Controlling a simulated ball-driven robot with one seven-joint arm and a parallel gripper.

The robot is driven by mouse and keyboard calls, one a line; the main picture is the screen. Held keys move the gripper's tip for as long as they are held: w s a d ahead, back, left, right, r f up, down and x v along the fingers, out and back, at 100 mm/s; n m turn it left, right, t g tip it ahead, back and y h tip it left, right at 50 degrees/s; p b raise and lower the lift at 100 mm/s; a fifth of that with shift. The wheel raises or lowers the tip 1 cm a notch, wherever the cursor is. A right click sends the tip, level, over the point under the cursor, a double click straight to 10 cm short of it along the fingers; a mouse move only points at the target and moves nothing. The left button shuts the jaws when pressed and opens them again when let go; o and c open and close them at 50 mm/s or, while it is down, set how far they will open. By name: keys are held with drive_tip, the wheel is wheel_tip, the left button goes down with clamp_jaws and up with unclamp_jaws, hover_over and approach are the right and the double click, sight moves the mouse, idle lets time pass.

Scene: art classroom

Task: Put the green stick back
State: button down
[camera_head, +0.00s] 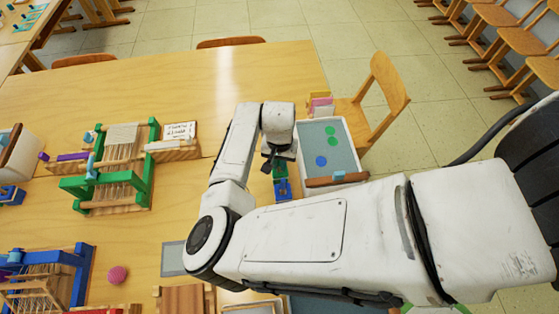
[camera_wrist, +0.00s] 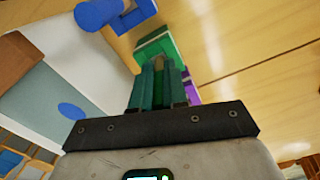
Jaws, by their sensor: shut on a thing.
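My gripper (camera_head: 268,163) points down beside the white tray on the long wooden table. In the wrist view my gripper (camera_wrist: 160,72) is shut, with a dark green stick (camera_wrist: 161,88) between its fingers; its far end is hard to make out. A green block (camera_wrist: 155,46) with a recess lies just beyond the fingertips. Whether the stick touches it, I cannot tell. The green block (camera_head: 280,168) is partly hidden by my gripper in the head view.
A blue block (camera_head: 283,190) stands next to the green one; a blue rod (camera_wrist: 95,14) shows there. A purple piece (camera_wrist: 191,92) is by the fingers. The white tray (camera_head: 355,150) holds blue and green discs. A green loom (camera_head: 75,185) stands left. The table's far middle is clear.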

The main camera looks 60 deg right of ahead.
drive_tip(key=c, duration=1.1)
unclamp_jaws()
drive_tip(key=shift+c, duration=0.2)
drive_tip(key=shift+f+b, duration=0.2)
drive_tip(key=shift+b, duration=0.15)
drive_tip(key=r+b, duration=0.1)
drive_tip(key=r, duration=0.9)
drive_tip(key=shift+a+r+b, duration=0.2)
drive_tip(key=shift+r+b, duration=0.15)
drive_tip(key=shift+b, duration=0.05)
drive_tip(key=s+d+r+n+t+h, duration=0.1)
drive_tip(key=d+r+n+h, duration=0.2)
drive_tip(key=d, duration=0.4)
drive_tip(key=d+r+n+t+h, duration=0.1)
drive_tip(key=d+r+h, duration=0.2)
drive_tip(key=d+r, duration=0.3)
drive_tip(key=s+a+f+n+y, duration=0.2)
drive_tip(key=s+a+f+n, duration=0.1)
drive_tip(key=a, duration=0.5)
drive_tip(key=s+a+f+n+y, duration=0.2)
drive_tip(key=s+a+f+n, duration=0.1)
drive_tip(key=s+a+f, duration=0.2)
drive_tip(key=s+a+f+n+g+y, duration=0.1)
drive_tip(key=s+a+f+n, duration=0.2)
drive_tip(key=a+f, duration=0.4)
drive_tip(key=s+a, duration=0.1)
drive_tip(key=a, duration=0.3)
drive_tip(key=shift+s+y, duration=0.4)
